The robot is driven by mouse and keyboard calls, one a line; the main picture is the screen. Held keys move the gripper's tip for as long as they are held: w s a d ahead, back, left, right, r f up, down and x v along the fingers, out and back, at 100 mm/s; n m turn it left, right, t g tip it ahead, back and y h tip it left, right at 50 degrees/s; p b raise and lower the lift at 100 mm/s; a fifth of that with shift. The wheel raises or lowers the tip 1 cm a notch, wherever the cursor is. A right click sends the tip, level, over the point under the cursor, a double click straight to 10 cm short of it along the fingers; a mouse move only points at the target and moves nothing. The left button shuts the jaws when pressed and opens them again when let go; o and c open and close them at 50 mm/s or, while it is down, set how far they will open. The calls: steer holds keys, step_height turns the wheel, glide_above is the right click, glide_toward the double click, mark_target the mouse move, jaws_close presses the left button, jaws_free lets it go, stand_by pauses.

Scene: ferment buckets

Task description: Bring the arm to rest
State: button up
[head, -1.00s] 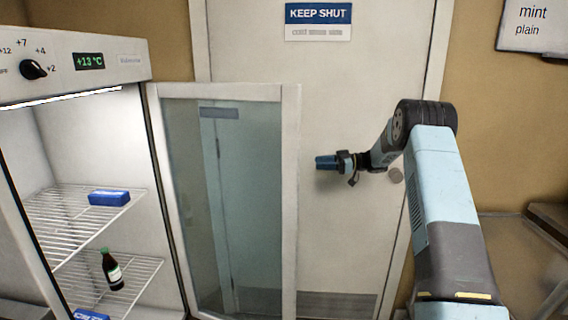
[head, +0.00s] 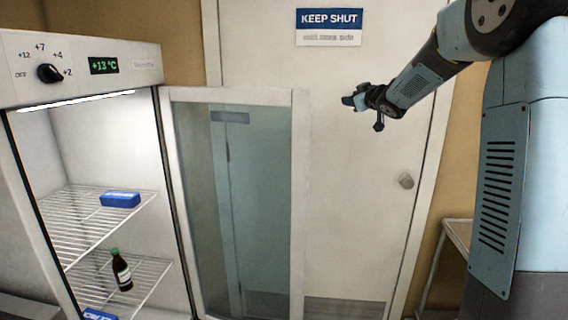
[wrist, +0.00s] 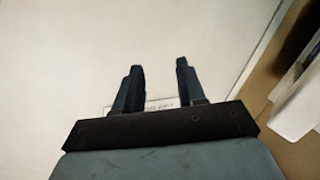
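My gripper (head: 354,101) is raised in front of the white door (head: 358,190) in the head view, to the right of the open glass door of the cabinet. In the wrist view my gripper (wrist: 158,75) shows its two dark fingers apart with nothing between them. The white door's surface lies beyond the fingers. My arm reaches in from the right side of the head view, bent at the elbow near the top right.
The lit cabinet (head: 95,150) stands at left with its glass door (head: 265,200) open. Wire shelves hold a blue box (head: 120,199) and a brown bottle (head: 122,270). A door knob (head: 405,181) is below my forearm. A table edge (head: 457,235) is at lower right.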

steer(key=s+d+m+g+h, duration=0.2)
steer(key=s+m+h, duration=0.15)
steer(key=s, duration=0.65)
steer(key=s+d+m+g+h, duration=0.1)
steer(key=s+d+m+h, duration=0.25)
steer(key=s, duration=0.75)
steer(key=s+a+f+g, duration=0.1)
steer(key=s+f, duration=0.3)
steer(key=s, duration=0.5)
steer(key=s+a+f+g+y, duration=0.1)
steer(key=s+f+g, duration=0.3)
steer(key=s, duration=0.6)
steer(key=s+a+f+m+g, duration=0.1)
steer(key=s+f, duration=0.4)
steer(key=s, duration=0.5)
steer(key=shift+s+a+f+g+y, duration=0.25)
steer(key=shift+a+f+g+y, duration=0.15)
steer(key=shift+a+g, duration=0.4)
steer(key=shift+a, duration=0.15)
